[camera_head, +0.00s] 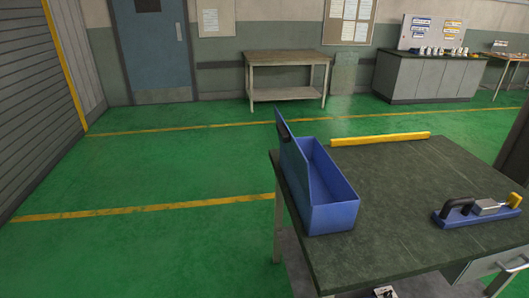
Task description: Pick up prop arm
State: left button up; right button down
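A dark green-topped workbench (400,230) stands at the lower right. A long yellow bar (380,139) lies along its far edge. A blue open-topped box (330,205) stands at its left edge, with a tall blue panel (292,160) raised along the left side and a small black part near the panel's top. A blue base with a black curved handle, a grey block and a yellow end (478,210) lies at the right. I cannot tell for certain which piece is the prop arm. Neither of my grippers is clearly in view.
A small white and black part (383,292) shows at the bottom edge, too cut off to identify. The green floor (150,165) left of the workbench is clear. A wooden table (288,60) and a grey cabinet (425,75) stand at the back wall.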

aim_at(474, 210)
jog(key=z, duration=1.45)
jog(key=i+l, duration=0.2)
jog(key=i, duration=0.2)
jog(key=i+l+z, duration=0.15)
jog(key=i, duration=0.25)
jog(key=l, duration=0.1)
